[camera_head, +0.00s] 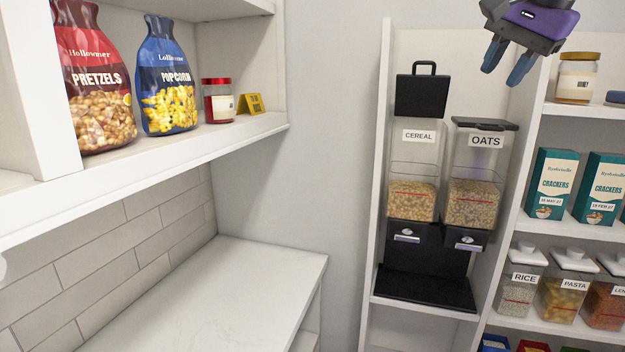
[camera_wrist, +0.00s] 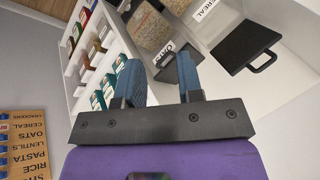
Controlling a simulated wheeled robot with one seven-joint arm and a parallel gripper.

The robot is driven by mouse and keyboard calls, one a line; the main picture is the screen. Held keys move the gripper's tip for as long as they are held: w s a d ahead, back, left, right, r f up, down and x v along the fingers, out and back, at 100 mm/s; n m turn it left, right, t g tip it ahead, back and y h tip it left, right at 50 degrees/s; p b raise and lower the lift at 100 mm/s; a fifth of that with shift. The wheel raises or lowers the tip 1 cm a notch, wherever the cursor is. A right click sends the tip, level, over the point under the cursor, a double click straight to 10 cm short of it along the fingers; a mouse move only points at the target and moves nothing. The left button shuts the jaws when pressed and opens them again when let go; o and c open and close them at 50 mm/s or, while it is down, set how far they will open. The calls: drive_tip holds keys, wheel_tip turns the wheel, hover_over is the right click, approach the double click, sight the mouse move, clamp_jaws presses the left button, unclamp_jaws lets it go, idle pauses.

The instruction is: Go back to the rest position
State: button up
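My gripper (camera_head: 509,64) hangs at the top right of the head view, in front of the shelf unit and above the dispensers. Its two blue fingers are spread with nothing between them. In the wrist view the gripper (camera_wrist: 162,84) also shows an empty gap. It touches nothing that I can see.
The cereal dispenser (camera_head: 412,190) has its black lid (camera_head: 421,96) standing up; the oats dispenser (camera_head: 472,188) has its lid flat. Crackers (camera_head: 551,183) and jars fill the right shelves. Snack bags (camera_head: 167,80) stand on the left shelf. The marble counter (camera_head: 220,290) is bare.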

drive_tip(key=s+d+f+n+h, duration=0.1)
drive_tip(key=s+f+n, duration=0.9)
drive_tip(key=s+f, duration=0.9)
drive_tip(key=shift+s+d+f, duration=0.2)
drive_tip(key=shift+s+f, duration=0.1)
drive_tip(key=shift+f, duration=0.5)
drive_tip(key=shift+a, duration=0.15)
